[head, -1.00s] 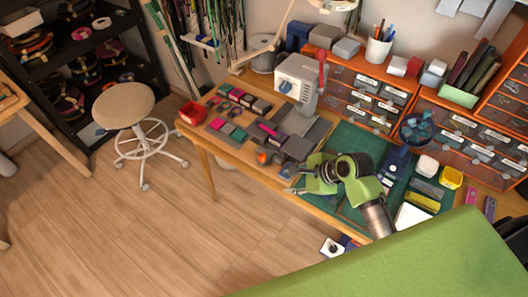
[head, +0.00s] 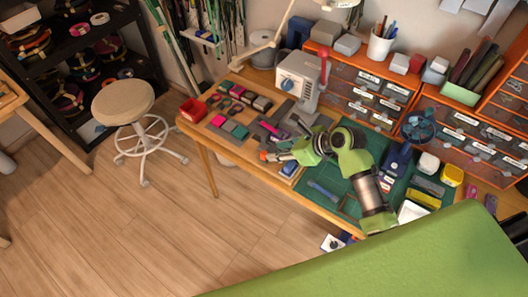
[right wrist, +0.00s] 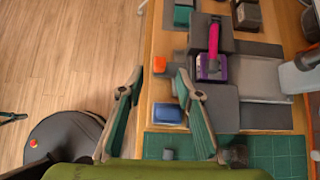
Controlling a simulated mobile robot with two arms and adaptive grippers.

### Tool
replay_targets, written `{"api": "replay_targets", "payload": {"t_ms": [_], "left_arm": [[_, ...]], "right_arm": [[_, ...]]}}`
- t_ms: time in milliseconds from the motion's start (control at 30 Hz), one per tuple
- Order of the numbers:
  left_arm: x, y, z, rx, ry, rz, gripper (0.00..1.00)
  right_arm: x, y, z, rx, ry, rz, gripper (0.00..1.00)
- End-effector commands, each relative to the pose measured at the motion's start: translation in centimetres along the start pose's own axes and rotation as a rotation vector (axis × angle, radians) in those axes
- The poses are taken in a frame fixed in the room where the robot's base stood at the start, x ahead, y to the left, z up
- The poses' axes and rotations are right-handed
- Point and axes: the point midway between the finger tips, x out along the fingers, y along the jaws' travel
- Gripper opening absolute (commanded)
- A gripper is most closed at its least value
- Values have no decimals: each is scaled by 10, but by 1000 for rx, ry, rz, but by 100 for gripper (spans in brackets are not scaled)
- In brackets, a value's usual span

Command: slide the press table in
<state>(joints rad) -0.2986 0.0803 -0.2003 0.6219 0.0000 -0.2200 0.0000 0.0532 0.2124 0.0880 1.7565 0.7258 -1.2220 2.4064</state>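The white press (head: 298,80) with a red lever stands at the back of the workbench. Grey slabs lie in front of it, and one grey plate (right wrist: 262,80) reaches toward the press in the right wrist view; I take this as the press table, drawn out. A purple block (right wrist: 211,68) with a pink handle rests on the grey slabs. My right gripper (head: 274,155) is at the bench's front edge, in front of the slabs.
A red tray (head: 193,110) and colored blocks lie left of the press. A green cutting mat (head: 325,185) with tools lies to the right. Drawer units (head: 360,85) stand behind. A stool (head: 123,103) stands on the floor at left.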

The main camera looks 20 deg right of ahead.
Motion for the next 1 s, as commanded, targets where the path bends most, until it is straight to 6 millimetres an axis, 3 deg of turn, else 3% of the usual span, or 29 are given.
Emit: {"api": "replay_targets", "payload": {"t_ms": [200,500,1000], "left_arm": [[0,1,2,0,-3,1,0],[2,1,3,0,-4,1,0],[2,1,3,-1,-5,1,0]], "right_arm": [[35,0,1,1,-1,1,32],[70,0,0,1,0,0,32],[80,0,0,-1,0,-1,32]]}}
